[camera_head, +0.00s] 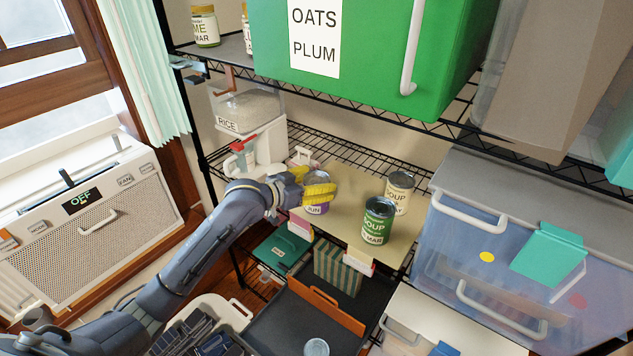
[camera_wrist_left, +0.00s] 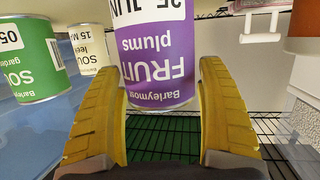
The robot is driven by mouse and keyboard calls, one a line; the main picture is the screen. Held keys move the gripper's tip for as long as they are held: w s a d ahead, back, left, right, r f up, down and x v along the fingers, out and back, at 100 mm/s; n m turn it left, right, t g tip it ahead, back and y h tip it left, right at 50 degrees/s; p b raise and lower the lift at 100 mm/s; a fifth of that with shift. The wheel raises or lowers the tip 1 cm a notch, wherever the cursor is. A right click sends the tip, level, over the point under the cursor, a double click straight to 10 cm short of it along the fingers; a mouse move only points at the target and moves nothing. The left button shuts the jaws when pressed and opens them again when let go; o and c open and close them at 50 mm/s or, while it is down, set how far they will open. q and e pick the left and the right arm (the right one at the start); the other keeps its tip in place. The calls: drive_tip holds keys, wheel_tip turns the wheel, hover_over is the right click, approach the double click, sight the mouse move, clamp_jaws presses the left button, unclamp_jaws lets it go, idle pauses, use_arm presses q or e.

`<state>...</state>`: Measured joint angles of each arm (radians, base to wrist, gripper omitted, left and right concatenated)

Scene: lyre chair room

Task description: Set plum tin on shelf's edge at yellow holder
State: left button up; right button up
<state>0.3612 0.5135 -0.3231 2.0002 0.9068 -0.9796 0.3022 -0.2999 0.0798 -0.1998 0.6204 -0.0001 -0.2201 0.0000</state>
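The plum tin (camera_head: 316,207) has a purple label and a pale top, and stands upright at the left front of the tan shelf board (camera_head: 345,184). My left gripper (camera_head: 311,182) has its yellow fingers on either side of it. In the left wrist view, the plum tin (camera_wrist_left: 156,60) fills the space between the fingertips of my left gripper (camera_wrist_left: 158,85), close against both. I cannot tell whether its base touches the board. I cannot clearly pick out a yellow holder; label holders sit along the board's front edge. My right gripper is not in view.
A green soup tin (camera_head: 376,222) and a cream soup tin (camera_head: 399,194) stand to the right on the board. A green OATS PLUM bin (camera_head: 270,45) is above. A clear lidded box (camera_head: 450,225) is at right, and a rice container (camera_head: 248,108) at back left.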

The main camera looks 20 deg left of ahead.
use_arm(q)
drive_tip(key=shift+o, duration=1)
drive_tip(key=shift+r, duration=0.2)
drive_tip(key=v, duration=1.2)
